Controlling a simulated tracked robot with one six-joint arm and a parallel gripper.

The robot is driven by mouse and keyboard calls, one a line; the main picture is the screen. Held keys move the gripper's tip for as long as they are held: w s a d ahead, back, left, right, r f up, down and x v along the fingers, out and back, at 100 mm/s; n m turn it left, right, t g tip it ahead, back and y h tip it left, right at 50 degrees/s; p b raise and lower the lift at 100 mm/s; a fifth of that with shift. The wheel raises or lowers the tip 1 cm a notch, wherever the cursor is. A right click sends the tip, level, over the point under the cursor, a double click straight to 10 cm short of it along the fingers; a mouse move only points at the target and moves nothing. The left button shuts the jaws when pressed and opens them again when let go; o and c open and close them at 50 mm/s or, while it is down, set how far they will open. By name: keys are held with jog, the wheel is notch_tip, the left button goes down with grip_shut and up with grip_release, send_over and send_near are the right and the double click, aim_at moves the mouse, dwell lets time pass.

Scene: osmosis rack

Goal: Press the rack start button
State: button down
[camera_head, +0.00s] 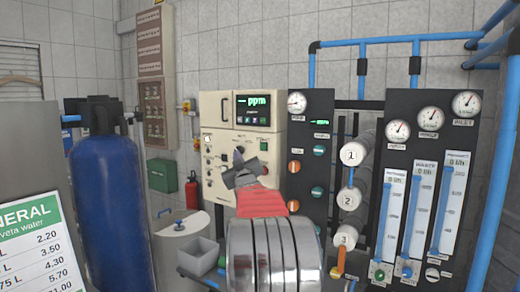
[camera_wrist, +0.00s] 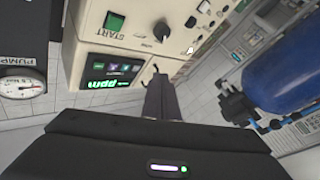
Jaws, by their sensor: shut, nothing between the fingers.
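The cream control panel (camera_head: 212,140) stands in the middle of the head view. Its green start button (camera_head: 264,145) is right of centre, below the lit ppm display (camera_head: 253,110). In the wrist view, which is turned over, the green button (camera_wrist: 113,21) has the label START (camera_wrist: 118,43) beside it. My gripper (camera_head: 241,158) is in front of the panel's lower part, left of and below the button, and hides some of the panel. My gripper's closed fingers (camera_wrist: 160,85) show in the wrist view, empty and apart from the button. Any contact with the panel cannot be told.
A black knob (camera_wrist: 161,30) is near the button. A black gauge panel (camera_head: 309,135) adjoins on the right, then white filter tubes (camera_head: 354,153) and flow meters. A blue tank (camera_head: 103,195) stands at left. A grey bin (camera_head: 198,256) is below.

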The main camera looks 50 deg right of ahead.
jog(key=d, duration=0.1)
jog(key=s+d, duration=0.1)
jog(key=d, duration=0.1)
jog(key=shift+s+d+r+h, duration=0.15)
jog(key=shift+d+h, duration=0.1)
jog(key=shift+h, duration=0.15)
jog(key=shift+d, duration=0.1)
send_near(261, 150)
jog(key=shift+w+d+r, duration=0.3)
jog(key=shift+w+r, duration=0.25)
jog(key=shift+w, duration=0.25)
jog(key=shift+w+d+r, duration=0.35)
jog(key=shift+w+r, duration=0.2)
jog(key=shift+w, duration=0.3)
jog(key=shift+w+d+r, duration=0.3)
jog(key=shift+w+r, duration=0.25)
jog(key=shift+w, duration=0.25)
jog(key=shift+d+r, duration=0.1)
jog(key=shift+d, duration=0.75)
dwell(1.0)
jog(key=shift+a, duration=0.85)
